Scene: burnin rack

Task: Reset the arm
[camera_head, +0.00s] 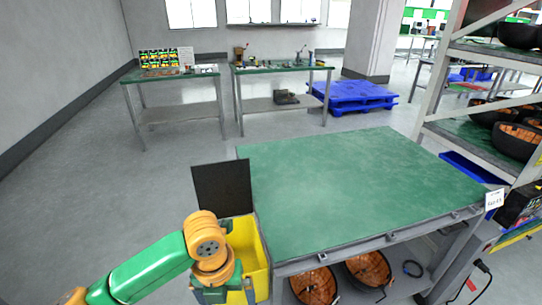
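My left arm (150,268), green with orange joints, comes in from the lower left. It bends at an orange joint (205,238) in front of a yellow bin and runs down to the bottom edge of the picture. My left gripper's fingers do not show. My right arm and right gripper are not in view. No held object can be seen.
A bare green-topped table (340,185) stands ahead. The yellow bin (247,240) and an upright dark panel (222,188) stand at its left side. Black-and-orange round baskets (368,268) sit beneath it. A shelf rack (490,52) stands right. Floor at left is clear.

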